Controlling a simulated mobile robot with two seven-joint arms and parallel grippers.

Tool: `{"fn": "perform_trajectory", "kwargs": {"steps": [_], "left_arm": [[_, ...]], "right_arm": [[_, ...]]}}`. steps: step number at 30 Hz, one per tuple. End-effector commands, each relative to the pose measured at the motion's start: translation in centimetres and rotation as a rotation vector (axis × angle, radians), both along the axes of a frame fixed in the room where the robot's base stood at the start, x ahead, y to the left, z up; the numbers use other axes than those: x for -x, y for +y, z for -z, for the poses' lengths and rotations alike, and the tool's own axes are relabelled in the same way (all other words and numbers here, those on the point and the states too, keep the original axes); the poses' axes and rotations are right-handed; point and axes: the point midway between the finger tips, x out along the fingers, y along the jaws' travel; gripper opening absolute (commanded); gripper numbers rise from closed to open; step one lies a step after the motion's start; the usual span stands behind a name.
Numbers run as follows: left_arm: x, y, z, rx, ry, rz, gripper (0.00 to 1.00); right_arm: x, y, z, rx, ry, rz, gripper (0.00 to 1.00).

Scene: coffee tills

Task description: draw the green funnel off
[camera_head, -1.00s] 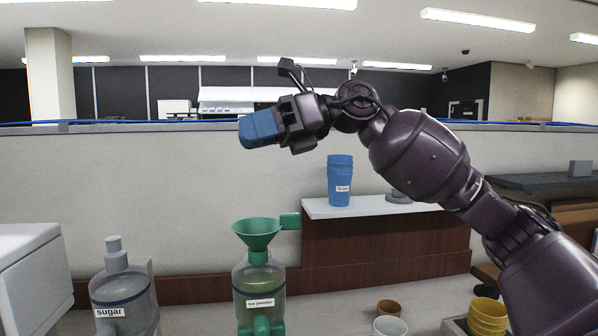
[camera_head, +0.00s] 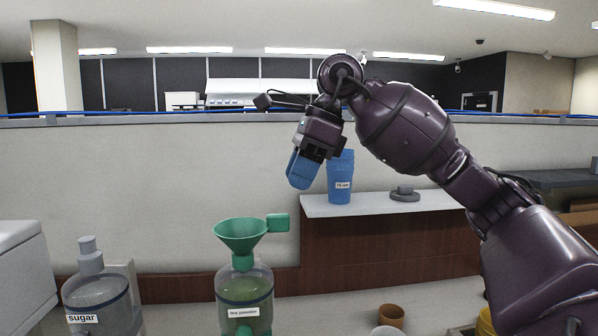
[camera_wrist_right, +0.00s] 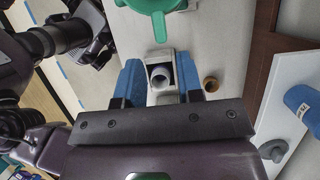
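The green funnel (camera_head: 241,237) sits upright in the top of the clear "tea powder" dispenser (camera_head: 247,290), its green handle pointing right. A green part of it shows at the top edge of the right wrist view (camera_wrist_right: 155,8). My right gripper (camera_head: 302,170) hangs with blue fingers pointing down, above and right of the funnel, not touching it. In the right wrist view its two blue fingers (camera_wrist_right: 160,82) are apart with nothing gripped between them; a grey cup shows lower down beyond the gap.
A "sugar" dispenser (camera_head: 98,300) stands left. A brown cup (camera_head: 391,315) is on the counter at front right.

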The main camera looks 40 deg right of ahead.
Motion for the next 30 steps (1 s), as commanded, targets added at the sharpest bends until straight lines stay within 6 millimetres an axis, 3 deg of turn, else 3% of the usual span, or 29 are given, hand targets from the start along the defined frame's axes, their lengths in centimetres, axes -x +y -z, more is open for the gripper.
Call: {"fn": "perform_trajectory", "kwargs": {"steps": [23, 30], "left_arm": [[-0.4, -0.8, 3.4, 0.007, 0.026, 0.01, 0.43], [-1.4, -0.9, 2.1, 0.008, -0.001, 0.015, 0.43]], "right_arm": [[-1.9, 2.7, 7.9, -0.003, 0.006, -0.002, 0.34], [-1.6, 2.6, 7.0, -0.003, -0.001, 0.001, 0.0]]}}
